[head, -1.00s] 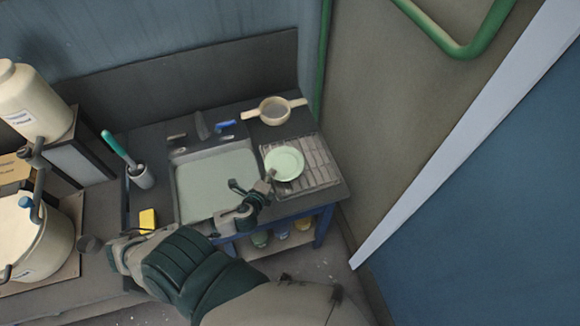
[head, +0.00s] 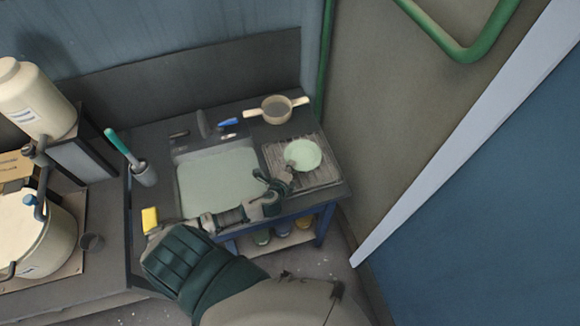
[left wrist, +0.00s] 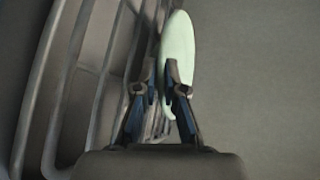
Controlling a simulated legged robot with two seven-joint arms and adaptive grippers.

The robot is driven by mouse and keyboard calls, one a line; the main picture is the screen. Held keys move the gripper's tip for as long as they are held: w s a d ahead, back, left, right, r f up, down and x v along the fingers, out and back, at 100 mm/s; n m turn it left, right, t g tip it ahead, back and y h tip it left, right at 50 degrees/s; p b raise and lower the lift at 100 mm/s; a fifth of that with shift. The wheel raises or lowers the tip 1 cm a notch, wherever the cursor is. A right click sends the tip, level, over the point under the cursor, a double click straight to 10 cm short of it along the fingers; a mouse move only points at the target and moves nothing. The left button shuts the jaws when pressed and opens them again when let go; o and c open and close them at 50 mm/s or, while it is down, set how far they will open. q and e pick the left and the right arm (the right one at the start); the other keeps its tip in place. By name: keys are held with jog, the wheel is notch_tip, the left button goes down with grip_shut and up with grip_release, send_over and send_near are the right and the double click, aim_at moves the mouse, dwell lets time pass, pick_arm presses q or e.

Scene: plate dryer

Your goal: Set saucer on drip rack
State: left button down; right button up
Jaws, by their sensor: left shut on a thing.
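The pale green saucer (head: 303,153) is over the drip rack (head: 318,176) at the right end of the counter. My left gripper (head: 285,176) is shut on the saucer's near edge. In the left wrist view the saucer (left wrist: 179,50) is seen nearly edge-on between the fingertips (left wrist: 160,72), with the rack's bars (left wrist: 85,75) to its left and behind it. I cannot tell whether the saucer touches the rack. My right gripper is not in view.
The sink (head: 215,178) lies left of the rack. A strainer with two handles (head: 276,108) sits behind the rack. A yellow sponge (head: 150,219), a brush in a holder (head: 143,174) and a large pot (head: 42,232) stand to the left. A wall rises close on the right.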

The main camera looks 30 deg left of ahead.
pick_arm(q)
jog(key=c, duration=1.6)
grip_release()
jog(key=shift+o, duration=0.3)
jog(key=shift+a+f, duration=0.1)
jog(key=shift+a, duration=0.45)
jog(key=shift+s, duration=0.35)
jog(key=v, duration=1.1)
jog(key=shift+d, duration=0.4)
jog(key=shift+s+a+r, duration=0.1)
jog(key=shift+s+r, duration=0.1)
jog(key=shift+r, duration=0.1)
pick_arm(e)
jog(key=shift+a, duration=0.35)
pick_arm(q)
jog(key=shift+a, duration=0.1)
